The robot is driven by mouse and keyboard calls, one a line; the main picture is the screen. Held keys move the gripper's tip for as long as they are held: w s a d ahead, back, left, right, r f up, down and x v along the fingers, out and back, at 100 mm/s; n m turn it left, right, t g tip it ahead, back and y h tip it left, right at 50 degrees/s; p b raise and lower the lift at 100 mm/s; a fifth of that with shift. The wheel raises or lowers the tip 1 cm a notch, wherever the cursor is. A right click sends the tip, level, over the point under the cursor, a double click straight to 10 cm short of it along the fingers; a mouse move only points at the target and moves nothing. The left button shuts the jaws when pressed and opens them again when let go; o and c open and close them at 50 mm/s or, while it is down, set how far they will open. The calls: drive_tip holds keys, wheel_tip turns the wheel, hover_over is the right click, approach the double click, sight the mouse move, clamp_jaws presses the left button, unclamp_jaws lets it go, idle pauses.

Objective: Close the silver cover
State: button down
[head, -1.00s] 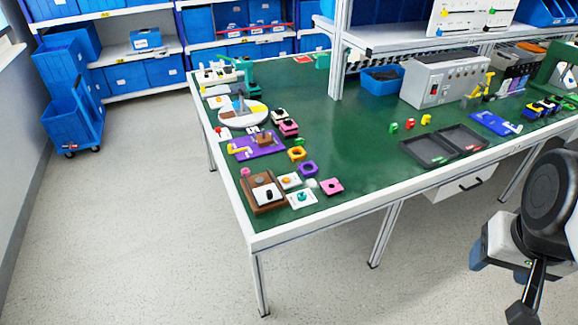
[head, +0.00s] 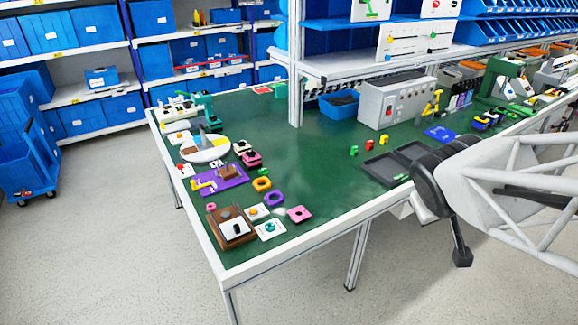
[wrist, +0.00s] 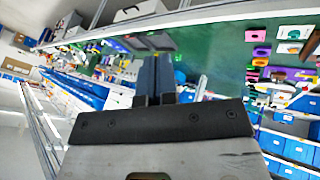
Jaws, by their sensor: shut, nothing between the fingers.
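I cannot pick out a silver cover for certain in either view. Small parts with knobs stand at the near left corner of the table: a brown block (head: 222,238) with a white plate and black knob, and a white square plate (head: 270,231) with a dark green knob. A grey metal control box (head: 368,104) with several knobs stands towards the back. My gripper (wrist: 153,62) is shut and empty in the wrist view, apart from the table parts. My arm covers the right of the head view.
The green table (head: 310,165) has free room in its middle. Purple (head: 274,197) and pink (head: 301,214) blocks lie near the front edge. Black trays (head: 383,169) lie beside my arm. A shelf post (head: 296,70) rises from the table.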

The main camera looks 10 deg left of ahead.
drive_tip(key=w+a+f+n+t+y, duration=0.1)
drive_tip(key=w+a+f+n+y, duration=0.2)
drive_tip(key=w+a+n, duration=0.45)
drive_tip(key=w+a+f+n+t+y, duration=0.1)
drive_tip(key=w+a+f+n+y, duration=0.3)
drive_tip(key=a, duration=0.6)
drive_tip(key=s+a+f+n+g+y, duration=0.1)
drive_tip(key=a+f+n+g, duration=0.1)
drive_tip(key=a, duration=0.4)
drive_tip(key=s+a+f+n+g, duration=0.2)
drive_tip(key=a+f+n+g, duration=0.1)
drive_tip(key=a+f, duration=0.3)
drive_tip(key=s+a+f+n+g+y, duration=0.1)
drive_tip(key=s+a+f+n+g, duration=0.1)
drive_tip(key=a+f+n, duration=0.2)
drive_tip(key=a, duration=0.3)
drive_tip(key=shift+s+g+y, duration=0.25)
drive_tip(key=shift+g+y, duration=0.05)
drive_tip(key=shift+a+f, duration=0.15)
drive_tip(key=shift+a, duration=0.05)
approach(236, 236)
drive_tip(key=f, duration=0.1)
drive_tip(key=s+f, duration=0.1)
drive_tip(key=f, duration=0.1)
drive_tip(key=s+f, duration=0.1)
drive_tip(key=shift+s+a+f, duration=0.2)
drive_tip(key=shift+a, duration=0.05)
drive_tip(key=shift+w+a, duration=1.45)
drive_tip(key=shift+a, duration=0.05)
